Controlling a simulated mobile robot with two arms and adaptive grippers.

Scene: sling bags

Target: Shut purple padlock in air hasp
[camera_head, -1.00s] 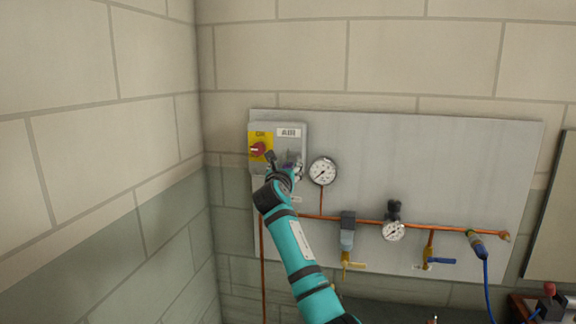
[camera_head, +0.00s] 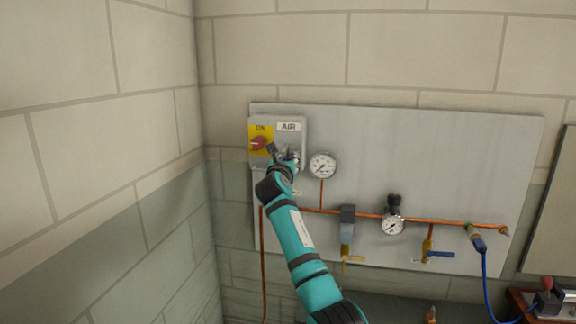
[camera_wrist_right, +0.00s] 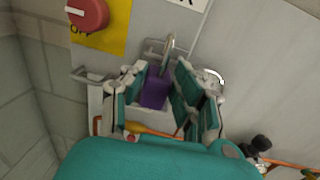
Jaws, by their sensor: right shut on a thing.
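The purple padlock (camera_wrist_right: 155,92) is between the two fingers of my right gripper (camera_wrist_right: 158,95) in the right wrist view. Its metal shackle (camera_wrist_right: 170,50) points up at the silver hasp (camera_wrist_right: 153,47) on the grey air box. I cannot tell whether the shackle passes through the hasp or is closed. In the head view my right gripper (camera_head: 284,156) is at the lower front of the AIR box (camera_head: 292,135), hiding the padlock and most of the hasp. My left gripper is in neither view.
A red knob (camera_head: 258,143) on a yellow plate is left of the gripper. A round gauge (camera_head: 322,165) is close on its right. Copper pipe (camera_head: 365,216) with valves and a second gauge runs lower on the grey panel (camera_head: 430,140).

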